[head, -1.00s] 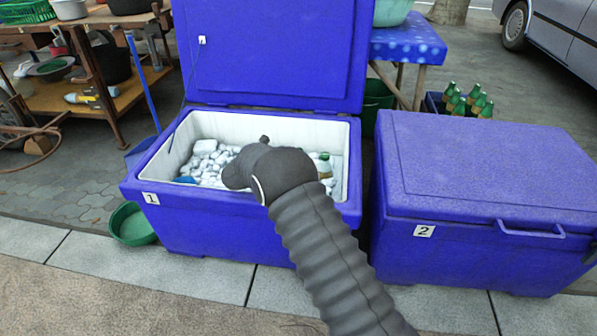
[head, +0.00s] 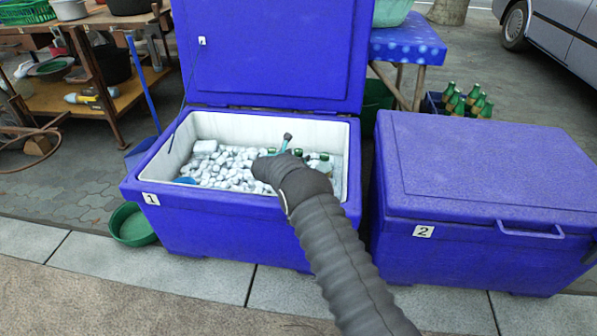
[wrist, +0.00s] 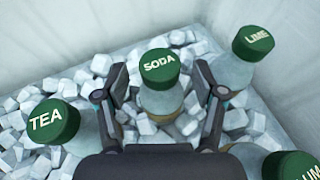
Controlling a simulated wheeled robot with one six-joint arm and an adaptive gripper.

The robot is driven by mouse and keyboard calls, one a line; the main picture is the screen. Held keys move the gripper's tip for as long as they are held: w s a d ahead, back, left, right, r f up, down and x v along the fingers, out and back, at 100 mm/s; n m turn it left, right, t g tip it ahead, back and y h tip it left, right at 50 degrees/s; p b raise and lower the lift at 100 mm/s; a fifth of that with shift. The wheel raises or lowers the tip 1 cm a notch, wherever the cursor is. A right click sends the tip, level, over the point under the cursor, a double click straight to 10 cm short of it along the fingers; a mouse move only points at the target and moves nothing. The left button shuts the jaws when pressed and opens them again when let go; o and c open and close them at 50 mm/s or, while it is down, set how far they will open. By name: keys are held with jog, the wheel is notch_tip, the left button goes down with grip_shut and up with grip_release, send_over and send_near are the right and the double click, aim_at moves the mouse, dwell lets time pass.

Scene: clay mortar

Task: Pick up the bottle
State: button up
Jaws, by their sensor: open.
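Several green-capped clear bottles stand in the ice of the open cooler marked 1 (head: 240,210). My gripper (wrist: 160,75) is open, one finger on each side of the SODA bottle with gaps between. In the head view my gripper (head: 285,143) is over the ice, and my arm hides part of the cooler.
The cooler's raised lid (head: 270,50) stands behind it. A closed cooler marked 2 (head: 480,170) is at the right. A crate of green bottles (head: 432,103) stands behind. A green basin (head: 132,224) is on the ground at left.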

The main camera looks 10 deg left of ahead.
jog(key=shift+w+d+f, duration=0.2)
jog(key=shift+w+f, duration=0.05)
jog(key=shift+w, duration=0.25)
grip_shut()
jog(key=shift+r, duration=0.1)
